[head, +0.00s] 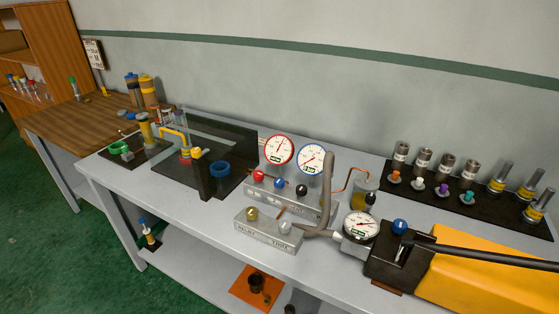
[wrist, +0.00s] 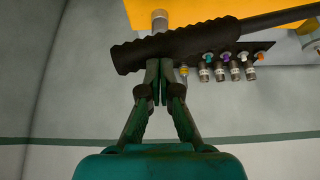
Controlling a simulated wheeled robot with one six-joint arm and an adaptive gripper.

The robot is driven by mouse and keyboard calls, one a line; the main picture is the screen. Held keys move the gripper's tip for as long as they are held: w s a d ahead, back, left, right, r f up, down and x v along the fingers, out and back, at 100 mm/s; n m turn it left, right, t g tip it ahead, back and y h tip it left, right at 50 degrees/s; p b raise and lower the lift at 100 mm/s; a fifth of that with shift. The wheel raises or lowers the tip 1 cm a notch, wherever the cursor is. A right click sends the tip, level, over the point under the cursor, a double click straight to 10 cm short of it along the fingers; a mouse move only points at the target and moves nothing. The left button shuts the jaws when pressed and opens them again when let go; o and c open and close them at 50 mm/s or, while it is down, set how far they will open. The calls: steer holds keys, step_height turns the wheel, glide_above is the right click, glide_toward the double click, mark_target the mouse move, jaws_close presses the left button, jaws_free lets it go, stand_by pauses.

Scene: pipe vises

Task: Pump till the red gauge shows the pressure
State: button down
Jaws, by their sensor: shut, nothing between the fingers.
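The red-rimmed gauge (head: 279,149) stands on the grey valve block on the bench in the head view. Its needle shows but its numbers are too small to read. A yellow pump (head: 490,275) lies at the right front, and its long black lever (head: 480,250) runs out past the right edge. In the wrist view the lever's ribbed black grip (wrist: 185,45) crosses in front of my fingertips. My gripper (wrist: 157,75) is shut and empty, its tips at the lower edge of the grip. I cannot tell whether they touch it. The head view does not show my gripper.
A blue-rimmed gauge (head: 311,158) stands beside the red one. A black tray (head: 440,199) of metal cylinders lies at the back right. A dark clear shield (head: 225,150) stands left.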

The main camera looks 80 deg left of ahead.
steer(key=shift+w+d+f, duration=0.15)
steer(key=shift+f, duration=0.75)
steer(key=shift+s+a+r, duration=0.15)
steer(key=shift+r, duration=0.65)
steer(key=shift+s+a+r, duration=0.1)
steer(key=shift+s+r, duration=0.05)
steer(key=shift+r, duration=0.6)
steer(key=shift+s+a+r, duration=0.15)
steer(key=shift+r, duration=0.65)
